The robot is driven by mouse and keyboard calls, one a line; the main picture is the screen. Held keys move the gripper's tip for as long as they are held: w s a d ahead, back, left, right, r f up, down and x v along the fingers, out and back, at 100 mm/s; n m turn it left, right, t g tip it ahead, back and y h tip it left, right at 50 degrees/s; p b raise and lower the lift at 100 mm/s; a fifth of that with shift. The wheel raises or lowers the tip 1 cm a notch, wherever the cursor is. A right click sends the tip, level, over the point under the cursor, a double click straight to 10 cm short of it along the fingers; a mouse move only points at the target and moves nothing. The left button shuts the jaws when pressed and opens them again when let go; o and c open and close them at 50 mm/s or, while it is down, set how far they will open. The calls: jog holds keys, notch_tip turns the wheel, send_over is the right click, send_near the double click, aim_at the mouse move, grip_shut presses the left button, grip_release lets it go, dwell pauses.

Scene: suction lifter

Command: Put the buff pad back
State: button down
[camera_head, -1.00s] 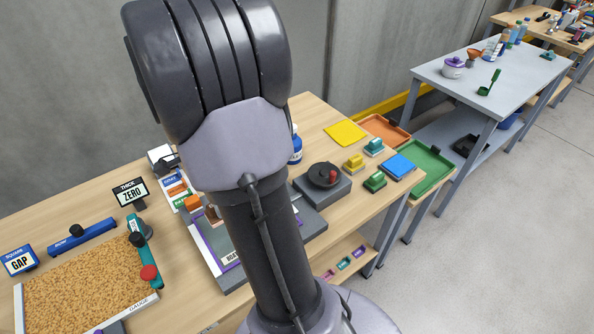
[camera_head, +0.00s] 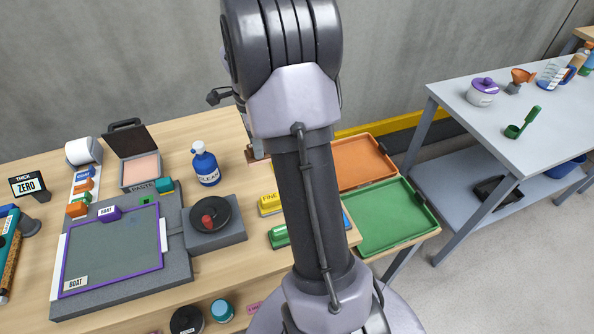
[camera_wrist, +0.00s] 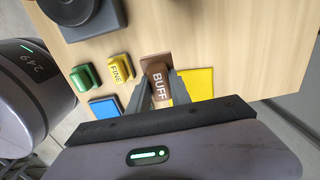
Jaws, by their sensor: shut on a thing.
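My gripper (camera_wrist: 158,86) is shut on the brown buff pad (camera_wrist: 157,73), whose "BUFF" label faces the wrist camera. In the wrist view the pad shows over the wooden table, beside the yellow "FINE" pad (camera_wrist: 121,69) and partly in front of a flat yellow square (camera_wrist: 197,85). I cannot tell whether it touches the table. In the head view my arm hides most of the gripper, and a small brown edge of the held pad (camera_head: 255,155) shows left of the arm.
A green pad (camera_wrist: 86,76) and a blue square (camera_wrist: 104,107) lie nearby. An orange tray (camera_head: 390,151) and a green tray (camera_head: 432,222) sit at the table's right end. The blue bottle (camera_head: 206,166), turntable (camera_head: 211,217) and boat plate (camera_head: 162,236) stand left.

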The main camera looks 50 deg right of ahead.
jog(key=shift+d+f, duration=0.25)
jog(key=shift+f, duration=0.05)
jog(key=f+b, duration=0.1)
jog(key=f, duration=0.2)
jog(key=f+b, duration=0.2)
jog(key=f, duration=0.1)
jog(key=f+b, duration=0.1)
jog(key=f, duration=0.2)
jog(key=shift+w+a+f, duration=0.1)
jog(key=shift+a+f, duration=0.2)
jog(key=shift+f, duration=0.1)
jog(key=shift+r, duration=0.2)
jog(key=shift+f, duration=0.1)
jog(key=c, duration=1.6)
grip_release()
jog(key=shift+f, duration=0.1)
jog(key=o, duration=0.4)
